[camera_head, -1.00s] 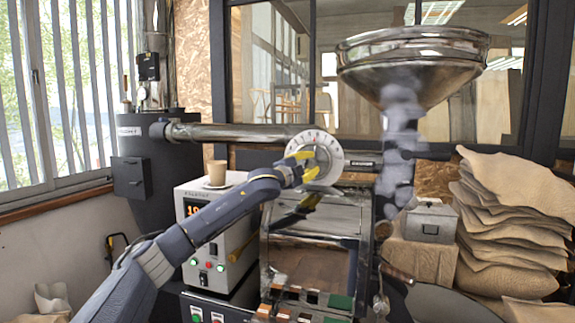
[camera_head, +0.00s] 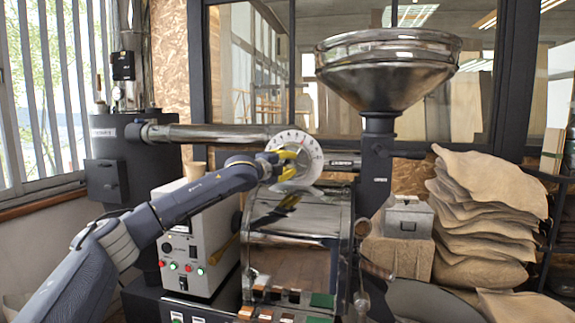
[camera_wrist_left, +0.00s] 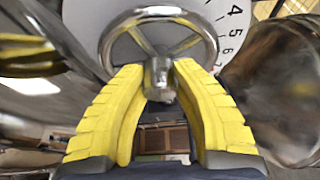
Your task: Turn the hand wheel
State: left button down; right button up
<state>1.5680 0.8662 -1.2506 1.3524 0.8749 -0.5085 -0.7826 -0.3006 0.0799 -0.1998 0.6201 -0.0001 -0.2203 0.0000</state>
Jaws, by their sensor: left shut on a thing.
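The hand wheel is a shiny metal ring with spokes and a central hub. Its rim (camera_wrist_left: 158,12) spans the top of the left wrist view. Behind it is a white numbered dial (camera_head: 305,143), at the upper middle of the head view above the roaster's front. My left gripper (camera_head: 289,164) has yellow fingers and is at the wheel. In the left wrist view its fingers (camera_wrist_left: 160,76) come together from both sides around the hub area, shut on the wheel. They hide part of the wheel in the head view. My right gripper is not in view.
A shiny metal drum (camera_head: 300,215) lies below the dial. A steel hopper (camera_head: 385,75) stands right of it. Burlap sacks (camera_head: 485,210) are stacked at right.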

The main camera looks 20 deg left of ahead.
pick_arm(q)
jog(key=shift+d, duration=0.35)
jog(key=c, duration=1.2)
grip_release()
jog(key=shift+d, duration=0.15)
jog(key=o, duration=0.3)
jog(key=shift+a, duration=0.25)
jog(key=shift+s+a, duration=0.15)
jog(key=shift+s, duration=0.05)
jog(key=s+a, duration=0.2)
jog(key=s, duration=0.9)
jog(key=shift+s+r, duration=0.15)
